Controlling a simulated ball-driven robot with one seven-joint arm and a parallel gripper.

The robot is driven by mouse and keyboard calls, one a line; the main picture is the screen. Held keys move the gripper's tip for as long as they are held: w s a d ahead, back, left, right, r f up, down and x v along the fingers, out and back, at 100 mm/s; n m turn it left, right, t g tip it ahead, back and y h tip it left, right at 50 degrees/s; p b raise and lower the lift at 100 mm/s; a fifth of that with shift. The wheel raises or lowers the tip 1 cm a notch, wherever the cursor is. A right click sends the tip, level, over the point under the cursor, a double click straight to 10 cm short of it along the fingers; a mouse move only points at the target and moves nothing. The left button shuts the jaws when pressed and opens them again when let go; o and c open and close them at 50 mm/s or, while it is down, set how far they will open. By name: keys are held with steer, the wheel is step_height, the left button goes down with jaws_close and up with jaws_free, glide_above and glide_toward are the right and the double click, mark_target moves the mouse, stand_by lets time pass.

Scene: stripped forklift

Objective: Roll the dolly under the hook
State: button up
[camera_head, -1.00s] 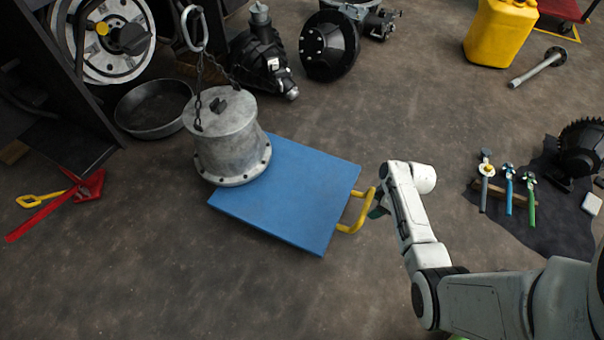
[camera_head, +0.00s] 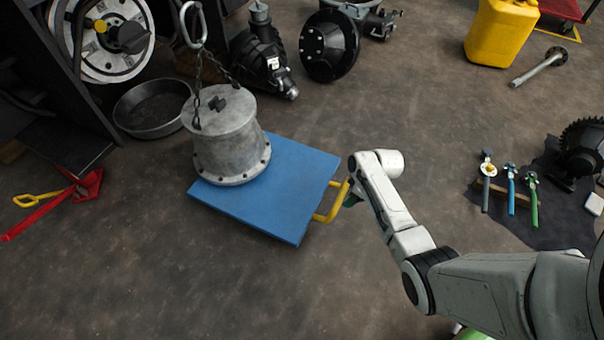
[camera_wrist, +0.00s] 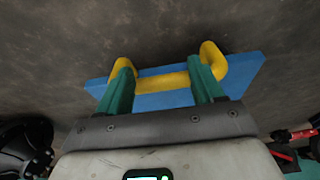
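The dolly (camera_head: 270,205) is a flat blue platform on the floor with a yellow handle (camera_head: 331,206) at its right end. A grey metal drum (camera_head: 228,150) on chains (camera_head: 197,85) appears over the dolly's upper left part. I cannot tell whether it touches the platform. The chains run up to a steel loop or hook (camera_head: 193,24) at the top. My gripper (camera_wrist: 160,72) is at the handle; in the wrist view its green fingers stand wide apart, with the yellow bar crossing between them. The blue platform (camera_wrist: 245,80) shows beyond. In the head view my arm mostly hides the fingers.
A black pan (camera_head: 152,108) and a dark frame (camera_head: 75,140) stand left of the drum. Red and yellow tools (camera_head: 70,190) lie at the far left. Black machine parts (camera_head: 330,45) are behind. Tools on a dark cloth (camera_head: 510,185) lie right. The front floor is clear.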

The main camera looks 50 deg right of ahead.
steer(key=shift+w+a+b, duration=0.65)
steer(key=shift+w+b, duration=0.3)
steer(key=shift+w, duration=1.5)
steer(key=shift+w+a+b, duration=0.6)
steer(key=shift+w+b, duration=0.4)
steer(key=shift+w, duration=1.45)
steer(key=shift+w+a+b, duration=0.65)
steer(key=shift+w+b, duration=0.3)
steer(key=shift+w, duration=1.5)
steer(key=shift+s+d+r+p, duration=0.1)
steer(key=shift+s+r+p, duration=0.1)
steer(key=shift+s+p, duration=0.3)
steer(key=s+d+p, duration=0.2)
steer(key=s+p, duration=0.3)
steer(key=s, duration=0.2)
step_height(320, 180, up, 9)
steer(key=p, duration=0.8)
steer(key=shift+p, duration=0.3)
